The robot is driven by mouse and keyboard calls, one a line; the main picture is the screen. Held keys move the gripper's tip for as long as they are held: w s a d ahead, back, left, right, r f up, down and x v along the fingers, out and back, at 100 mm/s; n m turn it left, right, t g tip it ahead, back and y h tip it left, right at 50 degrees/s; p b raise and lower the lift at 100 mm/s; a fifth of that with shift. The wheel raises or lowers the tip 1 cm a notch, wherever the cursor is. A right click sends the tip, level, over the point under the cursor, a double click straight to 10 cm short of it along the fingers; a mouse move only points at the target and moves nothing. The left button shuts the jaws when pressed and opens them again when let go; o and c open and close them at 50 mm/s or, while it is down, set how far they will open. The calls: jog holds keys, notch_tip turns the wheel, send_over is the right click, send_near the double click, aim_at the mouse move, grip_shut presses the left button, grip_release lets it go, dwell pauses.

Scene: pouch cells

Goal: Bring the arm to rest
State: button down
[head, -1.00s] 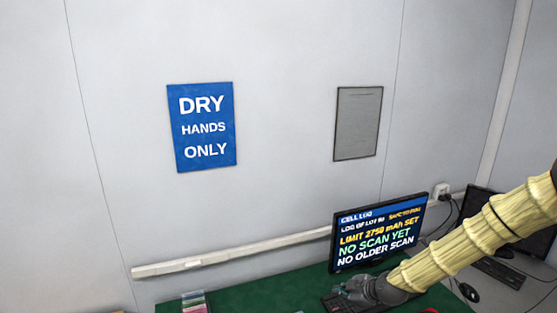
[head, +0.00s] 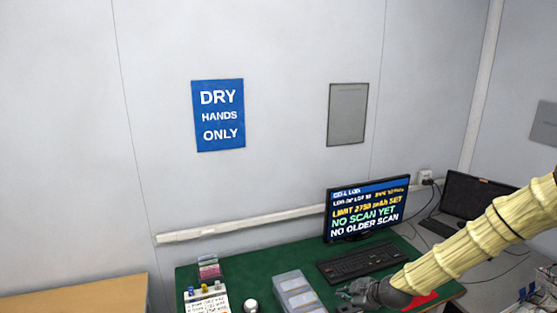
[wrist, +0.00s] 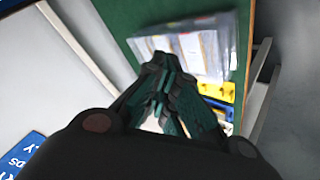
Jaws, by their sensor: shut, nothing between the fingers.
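My arm, in a pale yellow sleeve, comes in from the right edge of the head view. My gripper (head: 358,291) is at its end, over the green bench mat (head: 262,268), in front of the keyboard. In the wrist view my gripper (wrist: 168,75) is shut, with its dark fingertips together and nothing between them. A clear compartment box (wrist: 192,50) lies beyond the fingertips there. The same box (head: 296,294) stands left of my gripper in the head view.
A monitor (head: 367,208) reads "NO SCAN YET", with a black keyboard (head: 359,262) before it. A red thing (head: 422,300) lies beside the arm. Yellow bins (wrist: 216,90) show in the wrist view. A wooden surface (head: 75,295) is at lower left.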

jog(key=s+a+f+m+g+h+b, duration=0.1)
jog(key=s+a+f+m+g+b, duration=0.2)
jog(key=s+f, duration=0.75)
jog(key=s+a+f+m+g+b, duration=0.1)
jog(key=s+f+m+b, duration=0.3)
jog(key=s+f, duration=0.65)
jog(key=s+d+f+m+g+h+b, duration=0.2)
jog(key=s+f+m+b, duration=0.2)
jog(key=s, duration=0.8)
jog(key=s+d+f+m+g+h+b, duration=0.1)
jog(key=s+d+f+m+b, duration=0.2)
jog(key=s+f, duration=0.5)
jog(key=s+m, duration=0.1)
jog(key=s, duration=0.4)
jog(key=shift+f+m+g+h+b, duration=0.3)
jog(key=shift+f+g+h+b, duration=0.05)
jog(key=shift+g+h, duration=0.05)
